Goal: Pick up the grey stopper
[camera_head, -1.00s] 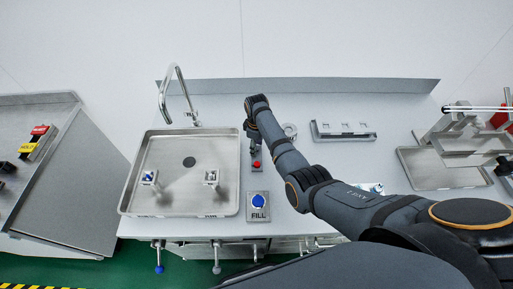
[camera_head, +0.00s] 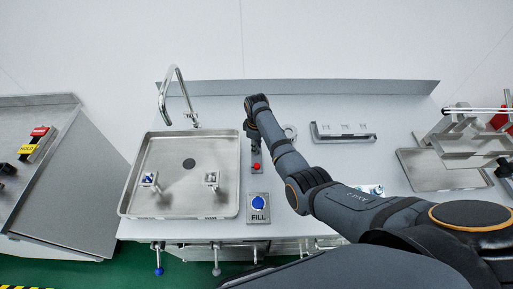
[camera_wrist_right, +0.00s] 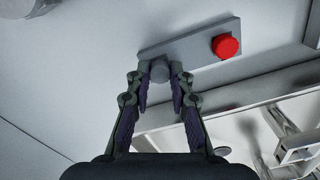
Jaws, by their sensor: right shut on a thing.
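The grey stopper (camera_wrist_right: 159,72) is a short round grey peg at one end of a grey plate (camera_wrist_right: 205,48), seen in the right wrist view. My right gripper (camera_wrist_right: 160,80) has one finger on each side of the stopper and is shut on it. The stopper appears still at the plate; I cannot tell any gap beneath it. In the head view my right gripper (camera_head: 254,147) is over the back end of the plate, and the stopper is hidden there. My left gripper is in neither view.
A red stopper (camera_wrist_right: 226,46) stands on the same plate, close to my fingers. The steel sink (camera_head: 190,200) with its faucet (camera_head: 172,90) lies to the left. A blue FILL button (camera_head: 258,202) is in front.

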